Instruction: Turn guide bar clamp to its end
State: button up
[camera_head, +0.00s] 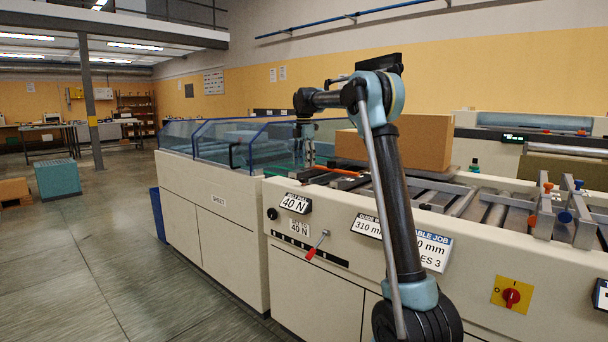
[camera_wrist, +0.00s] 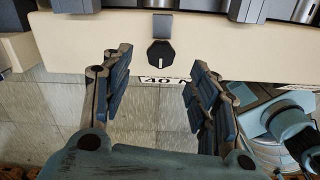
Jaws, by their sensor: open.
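No part is plainly labelled as the guide bar clamp, so I cannot tell which one it is. Orange knobs (camera_head: 547,187) and blue knobs (camera_head: 565,217) sit on metal bars at the right of the machine top. A lever with a red grip (camera_head: 311,253) is on the front panel. A black round knob (camera_head: 272,213) is left of the upper 40 N label; a black knob with a pale line (camera_wrist: 160,53) shows in the wrist view, beyond my fingertips. My gripper (camera_wrist: 160,78) is open and empty. In the head view my gripper (camera_head: 306,150) hangs near the machine's top edge.
The cream machine front (camera_head: 330,290) runs along the aisle. A cardboard box (camera_head: 425,142) stands on its top, behind my arm. A blue-framed clear guard (camera_head: 235,145) covers the left part. A red rotary switch (camera_head: 511,297) is at lower right. The floor at left is open.

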jog(key=shift+r, duration=2.35)
jog(key=s+d+f+m+t, duration=0.1)
jog(key=s+d+f+m, duration=0.1)
jog(key=s+d+m, duration=0.75)
jog(key=s+d+f+m, duration=0.35)
jog(key=s+d, duration=0.65)
jog(key=s, duration=0.8)
jog(key=s+d+f+m, duration=0.2)
jog(key=s+f+m, duration=0.2)
jog(key=s+f, duration=0.4)
jog(key=s+d+f+m, duration=0.2)
jog(key=s+f+m, duration=0.2)
jog(key=s+f, duration=0.4)
jog(key=s+d+f+m+t, duration=0.1)
jog(key=s+d+f+m, duration=0.2)
jog(key=s+f+m, duration=0.2)
jog(key=s+f, duration=0.3)
jog(key=s, duration=0.2)
jog(key=shift+s+f, duration=0.15)
jog(key=shift+f, duration=0.15)
